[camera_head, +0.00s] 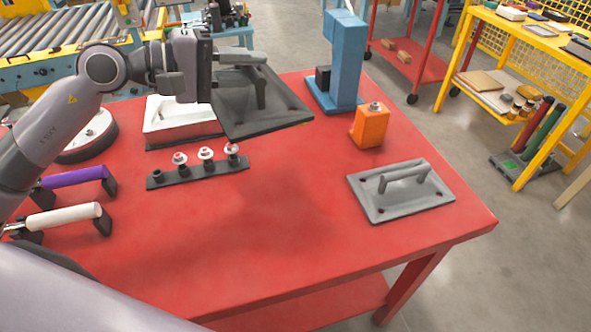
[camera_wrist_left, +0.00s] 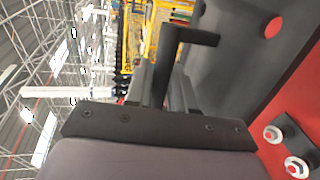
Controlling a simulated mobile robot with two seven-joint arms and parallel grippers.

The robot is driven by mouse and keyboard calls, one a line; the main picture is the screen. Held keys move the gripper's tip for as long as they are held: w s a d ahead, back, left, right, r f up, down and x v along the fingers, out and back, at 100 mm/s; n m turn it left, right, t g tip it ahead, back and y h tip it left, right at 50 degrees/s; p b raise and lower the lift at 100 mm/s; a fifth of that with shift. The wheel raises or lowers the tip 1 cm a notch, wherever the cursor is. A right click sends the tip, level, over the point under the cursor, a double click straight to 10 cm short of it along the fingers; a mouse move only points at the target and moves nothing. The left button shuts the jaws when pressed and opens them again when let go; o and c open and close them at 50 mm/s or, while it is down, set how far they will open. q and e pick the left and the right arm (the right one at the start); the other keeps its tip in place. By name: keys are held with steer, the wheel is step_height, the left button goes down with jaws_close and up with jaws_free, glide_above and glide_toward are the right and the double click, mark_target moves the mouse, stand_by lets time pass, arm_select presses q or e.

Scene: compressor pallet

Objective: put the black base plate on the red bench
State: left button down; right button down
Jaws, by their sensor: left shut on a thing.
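The black base plate (camera_head: 285,112) is a dark square plate with a bar handle. My left gripper (camera_head: 246,62) is shut on its handle and holds the plate tilted over the back part of the red bench (camera_head: 260,245). I cannot tell whether any edge touches the bench. In the left wrist view, the plate (camera_wrist_left: 245,50) and its handle (camera_wrist_left: 185,38) show close up beyond the gripper, with red bench surface beside it. My right gripper is not in view.
A grey plate with a handle (camera_head: 415,200), an orange block (camera_head: 369,128) and a blue stand (camera_head: 345,62) are on the bench. A white box (camera_head: 178,120), a black knob strip (camera_head: 200,174) and purple and white handles (camera_head: 75,177) are left. The bench's front middle is clear.

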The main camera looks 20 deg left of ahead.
mark_target(281, 122)
arm_select(q)
steer(key=s+d, duration=0.2)
steer(key=s+d+f+m+g+h, duration=0.1)
steer(key=s+d, duration=0.1)
steer(key=d, duration=0.1)
steer(key=s+d+m+g+b, duration=0.1)
steer(key=d, duration=0.1)
steer(key=shift+s+d+f+h, duration=0.2)
steer(key=shift+s+f+h, duration=0.1)
steer(key=shift+s+h, duration=0.1)
step_height(281, 122, down, 20)
steer(key=shift+d+r+b, duration=0.1)
steer(key=shift+r+b, duration=0.15)
steer(key=shift+b, duration=0.5)
steer(key=shift+f, duration=0.1)
steer(key=shift+f+b, duration=0.2)
steer(key=shift+b, duration=0.1)
steer(key=c, duration=1)
jaws_free()
steer(key=shift+o, duration=0.2)
